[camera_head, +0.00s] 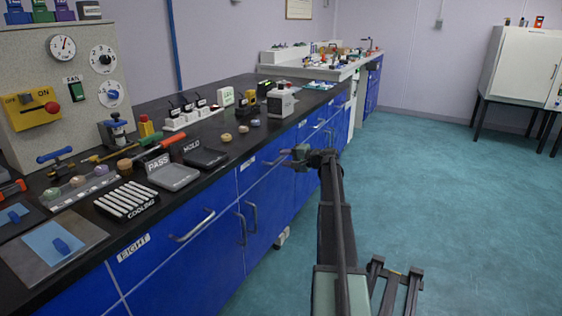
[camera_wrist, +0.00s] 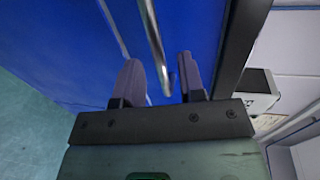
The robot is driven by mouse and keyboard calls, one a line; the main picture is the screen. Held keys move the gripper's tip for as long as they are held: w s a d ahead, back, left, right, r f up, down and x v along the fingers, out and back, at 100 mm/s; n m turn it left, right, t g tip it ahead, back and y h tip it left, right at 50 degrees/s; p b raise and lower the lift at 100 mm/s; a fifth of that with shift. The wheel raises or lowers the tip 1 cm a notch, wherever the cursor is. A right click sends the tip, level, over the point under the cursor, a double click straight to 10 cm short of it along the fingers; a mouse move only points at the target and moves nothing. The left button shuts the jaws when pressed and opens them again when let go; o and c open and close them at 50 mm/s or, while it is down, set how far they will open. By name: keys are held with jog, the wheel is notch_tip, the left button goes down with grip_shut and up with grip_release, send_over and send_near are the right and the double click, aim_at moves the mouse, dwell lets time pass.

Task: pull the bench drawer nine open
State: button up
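A blue drawer front (camera_head: 262,172) in the bench carries a small white label (camera_head: 247,163) too small to read surely. Its metal handle is largely covered by my gripper in the head view. In the wrist view the silver handle (camera_wrist: 155,42) runs down between the two grey fingers. My gripper (camera_head: 298,157) is at this drawer, and it also shows in the wrist view (camera_wrist: 159,75). Its fingers are apart on either side of the handle, with gaps visible. The drawer front looks flush with the bench.
A drawer labelled EIGHT (camera_head: 133,248) with its handle (camera_head: 193,226) is nearer on the left. Cupboard handles (camera_head: 247,218) are below. The black benchtop (camera_head: 215,128) holds trays, samples and devices. The teal floor (camera_head: 430,190) on the right is open.

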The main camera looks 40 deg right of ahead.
jog(key=x, duration=0.2)
jog(key=shift+w, duration=0.35)
grip_shut()
jog(key=shift+s, duration=0.15)
